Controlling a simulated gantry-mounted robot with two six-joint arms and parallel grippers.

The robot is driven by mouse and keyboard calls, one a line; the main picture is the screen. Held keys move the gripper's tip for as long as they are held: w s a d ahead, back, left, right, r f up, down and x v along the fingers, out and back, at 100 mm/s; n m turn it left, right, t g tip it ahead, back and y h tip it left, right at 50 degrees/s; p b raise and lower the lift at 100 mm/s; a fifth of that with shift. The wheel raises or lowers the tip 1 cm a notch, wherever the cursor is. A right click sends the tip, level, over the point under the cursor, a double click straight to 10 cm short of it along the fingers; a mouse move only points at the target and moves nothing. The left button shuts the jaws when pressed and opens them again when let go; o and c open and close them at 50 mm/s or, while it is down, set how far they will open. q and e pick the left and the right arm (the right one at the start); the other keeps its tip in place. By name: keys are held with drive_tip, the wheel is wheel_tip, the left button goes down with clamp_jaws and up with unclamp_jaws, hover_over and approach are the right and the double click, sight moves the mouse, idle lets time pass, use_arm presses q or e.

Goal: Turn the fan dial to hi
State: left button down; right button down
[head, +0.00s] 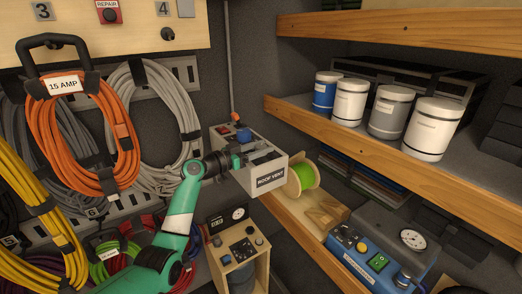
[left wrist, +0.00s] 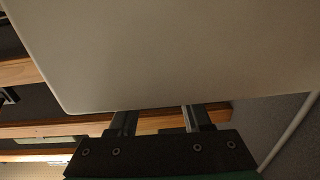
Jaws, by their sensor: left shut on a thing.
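The grey box labelled ROOF VENT (head: 271,182) is fixed by the wall at the centre of the head view. Its top carries a red switch (head: 223,129) and a blue knob (head: 243,135). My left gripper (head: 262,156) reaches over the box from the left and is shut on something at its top. That thing appears to be the fan dial, but the gripper hides it and its setting cannot be read. In the left wrist view, a pale box surface (left wrist: 170,55) covers the fingertips. My right gripper is not in view.
A green spool (head: 303,175) stands on the wooden shelf just right of the box. A wooden control box (head: 258,270) with dials sits below. A blue compressor (head: 353,262) is at lower right. Coiled orange cord (head: 75,160) and other cords hang on the left.

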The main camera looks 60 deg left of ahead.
use_arm(q)
drive_tip(key=shift+f+m+h, duration=0.1)
drive_tip(key=shift+m+h, duration=0.2)
drive_tip(key=shift+h, duration=0.2)
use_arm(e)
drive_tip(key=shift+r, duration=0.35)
use_arm(q)
drive_tip(key=shift+c, duration=1.8)
unclamp_jaws()
